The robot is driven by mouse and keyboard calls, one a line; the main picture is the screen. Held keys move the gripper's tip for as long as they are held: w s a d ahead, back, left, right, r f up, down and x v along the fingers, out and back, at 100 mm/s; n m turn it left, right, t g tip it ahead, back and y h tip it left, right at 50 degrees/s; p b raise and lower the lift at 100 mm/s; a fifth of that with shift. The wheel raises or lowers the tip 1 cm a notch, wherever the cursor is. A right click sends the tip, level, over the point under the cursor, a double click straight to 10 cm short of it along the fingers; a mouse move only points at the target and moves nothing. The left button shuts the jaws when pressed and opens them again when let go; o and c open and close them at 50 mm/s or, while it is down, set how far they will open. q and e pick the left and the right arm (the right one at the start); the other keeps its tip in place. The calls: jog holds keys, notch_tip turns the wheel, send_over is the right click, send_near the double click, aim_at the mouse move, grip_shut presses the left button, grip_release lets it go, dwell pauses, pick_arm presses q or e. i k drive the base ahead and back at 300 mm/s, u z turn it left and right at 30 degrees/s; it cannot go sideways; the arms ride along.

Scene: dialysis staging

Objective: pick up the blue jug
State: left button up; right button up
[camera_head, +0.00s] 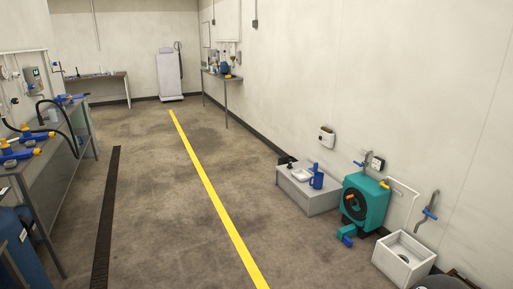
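A blue jug (317,180) stands upright on a low grey box (318,205) against the right wall. It is near the box's right end, next to a white tray or basin (301,175). The jug is small in this view, and its handle is hard to make out. Neither of my grippers can be seen in the head view.
A teal hose-reel-like unit (376,191) and a white sink (402,249) stand right of the box. A bench (60,150) with blue and yellow fittings lines the left side. The floor between, with a yellow line (215,205) and a drain grate (106,215), is clear.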

aim_at(316, 181)
jog(key=z, duration=0.1)
jog(key=i, duration=1.5)
jog(key=z, duration=0.45)
jog(key=i, duration=1.6)
jog(key=z, duration=0.25)
